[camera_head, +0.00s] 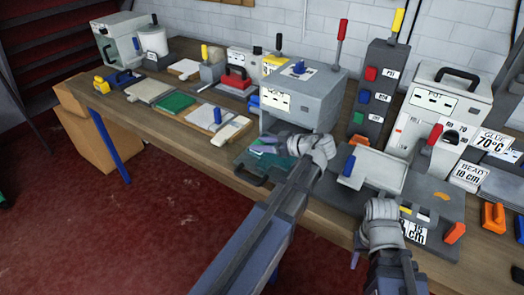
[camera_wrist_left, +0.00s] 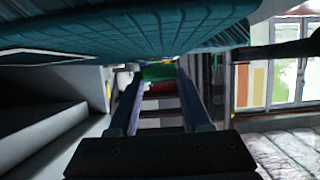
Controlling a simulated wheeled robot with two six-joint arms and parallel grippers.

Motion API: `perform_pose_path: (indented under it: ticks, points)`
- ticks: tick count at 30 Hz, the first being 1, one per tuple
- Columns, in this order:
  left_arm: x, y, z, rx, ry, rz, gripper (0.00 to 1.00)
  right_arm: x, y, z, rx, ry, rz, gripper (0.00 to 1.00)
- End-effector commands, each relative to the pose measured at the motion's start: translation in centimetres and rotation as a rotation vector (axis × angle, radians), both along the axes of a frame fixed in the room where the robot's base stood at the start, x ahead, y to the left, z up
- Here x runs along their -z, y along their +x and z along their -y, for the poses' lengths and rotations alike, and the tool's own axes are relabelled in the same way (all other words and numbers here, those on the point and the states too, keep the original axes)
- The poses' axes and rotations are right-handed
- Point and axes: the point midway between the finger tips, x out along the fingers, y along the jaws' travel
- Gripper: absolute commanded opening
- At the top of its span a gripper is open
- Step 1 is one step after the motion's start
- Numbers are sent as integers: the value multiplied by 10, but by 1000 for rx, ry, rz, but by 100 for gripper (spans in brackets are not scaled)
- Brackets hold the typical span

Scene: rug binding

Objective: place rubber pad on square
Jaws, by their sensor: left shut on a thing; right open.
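A teal, ribbed piece (camera_head: 268,160), which looks like the rubber pad, is at the bench's front edge below the grey box machine. In the left wrist view its grooved surface (camera_wrist_left: 160,28) fills the top, close above my fingers. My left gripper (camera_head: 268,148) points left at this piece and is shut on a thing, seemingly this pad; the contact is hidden. A dark handle (camera_head: 250,174) shows at the front of the teal piece. My right gripper (camera_head: 362,246) is open, low at the bench front; its fingers are mostly hidden. I cannot pick out the square with certainty.
The grey box machine (camera_head: 305,95) stands just behind my left gripper. A pale tray (camera_head: 375,170) with a blue handle lies to the right. A green mat (camera_head: 175,103) and other boards lie along the bench at left. Red floor (camera_head: 90,220) is clear in front.

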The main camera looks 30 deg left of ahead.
Motion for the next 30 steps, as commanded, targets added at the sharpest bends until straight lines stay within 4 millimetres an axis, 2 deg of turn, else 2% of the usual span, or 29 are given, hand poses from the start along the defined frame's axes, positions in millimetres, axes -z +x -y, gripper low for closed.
perform_pose_path:
  ticks: [1,8,13,14,21,30]
  points:
    - [6,0,0,0,0,0,0,7,0,0,0,0,0,50]
    - [4,0,0,0,0,0,0,4,0,0,0,0,0,50]
    - [9,0,0,0,0,0,0,9,0,0,0,0,0,50]
    - [7,0,0,0,0,0,52,7,0,0,0,0,0,50]
    - [7,0,0,0,0,0,79,7,0,0,0,0,0,50]
    - [3,0,0,0,0,0,79,3,0,0,0,0,0,50]
